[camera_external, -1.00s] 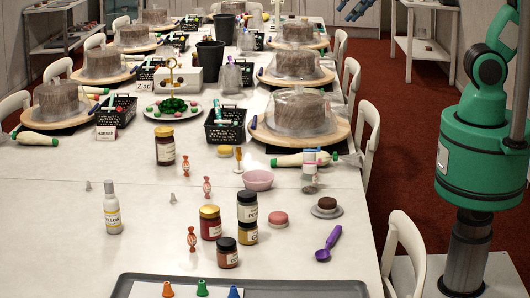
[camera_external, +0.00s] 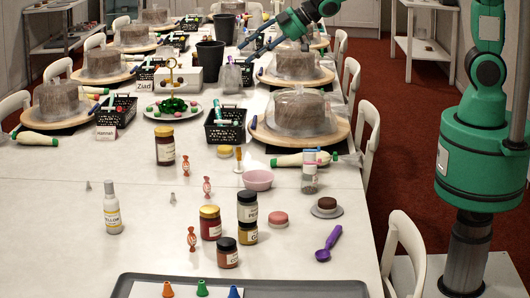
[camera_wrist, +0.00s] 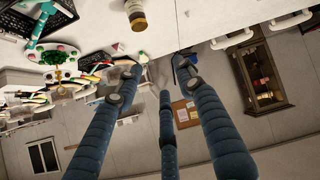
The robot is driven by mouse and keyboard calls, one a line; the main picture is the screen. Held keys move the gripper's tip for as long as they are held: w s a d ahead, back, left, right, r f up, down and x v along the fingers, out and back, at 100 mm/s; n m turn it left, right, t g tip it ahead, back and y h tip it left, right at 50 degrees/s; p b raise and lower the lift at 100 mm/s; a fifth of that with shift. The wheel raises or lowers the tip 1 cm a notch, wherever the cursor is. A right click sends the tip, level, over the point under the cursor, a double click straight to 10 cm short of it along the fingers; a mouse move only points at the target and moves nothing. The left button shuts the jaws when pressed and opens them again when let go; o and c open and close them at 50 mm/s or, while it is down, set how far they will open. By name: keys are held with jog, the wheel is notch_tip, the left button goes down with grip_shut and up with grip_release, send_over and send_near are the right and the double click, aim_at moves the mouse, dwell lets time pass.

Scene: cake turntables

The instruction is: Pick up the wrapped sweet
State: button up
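Three wrapped sweets with orange-red wrappers stand on the white table in the external view: one beside the dark red jar (camera_external: 185,165), one a little nearer (camera_external: 207,187), and one left of the red jar with the yellow lid (camera_external: 192,238). My gripper (camera_external: 248,50) is high over the far part of the table, well beyond the sweets. Its dark fingers point left. In the wrist view my gripper (camera_wrist: 157,80) shows blue-grey fingers spread apart with nothing between them. I cannot make out a sweet in the wrist view.
Jars (camera_external: 210,222), a pink bowl (camera_external: 257,180), a white bottle (camera_external: 112,208) and a purple scoop (camera_external: 328,244) stand around the sweets. Covered cakes (camera_external: 298,108) line both table sides. A grey tray (camera_external: 310,289) lies at the front. The left front table is mostly clear.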

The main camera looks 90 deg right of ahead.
jog(key=w+a+f+n+y, duration=0.1)
jog(key=w+a+f+y, duration=0.15)
jog(key=f, duration=0.55)
jog(key=w+a+f+n+y, duration=0.15)
jog(key=w+f, duration=0.25)
jog(key=f, duration=0.4)
jog(key=s+a+f+y, duration=0.1)
jog(key=a+f+y, duration=0.1)
jog(key=f, duration=0.5)
jog(key=s+a+f+n+y, duration=0.1)
jog(key=s+a+f+y, duration=0.1)
jog(key=f, duration=0.5)
jog(key=shift+s+a+f+g+y, duration=0.3)
jog(key=shift+a+f+g+y, duration=0.1)
jog(key=shift+a, duration=0.5)
jog(key=shift+n, duration=0.25)
jog(key=b, duration=0.2)
send_over(222, 191)
jog(key=shift+f, duration=1.65)
jog(key=shift+a, duration=0.1)
